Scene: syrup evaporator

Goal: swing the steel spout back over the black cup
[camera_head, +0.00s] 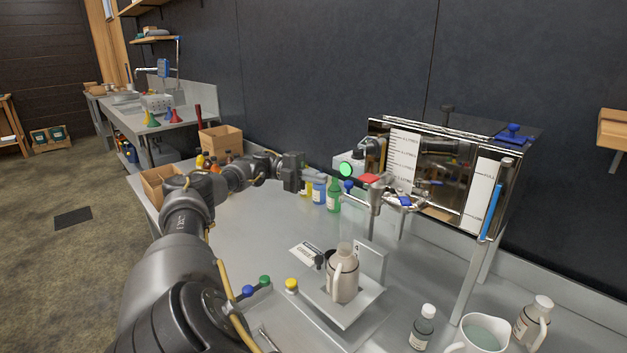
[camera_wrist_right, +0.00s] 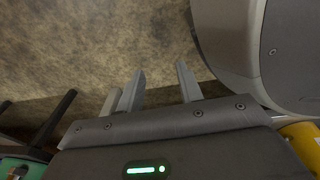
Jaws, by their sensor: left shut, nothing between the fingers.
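The steel evaporator tank (camera_head: 450,175) stands on legs at the right. Below its left end hangs a steel spout (camera_head: 373,218), near a red handle (camera_head: 370,179) and a blue handle (camera_head: 405,201). A small dark shape, possibly the black cup (camera_head: 319,262), shows beside a beige jug (camera_head: 343,278); I cannot tell for sure. The spout's outlet appears above and right of the jug. My left gripper (camera_head: 314,180) is shut and empty, left of the spout and apart from it. My right gripper (camera_wrist_right: 161,72) is open and empty above the floor in the right wrist view.
The jug stands on a raised steel plate (camera_head: 352,312).

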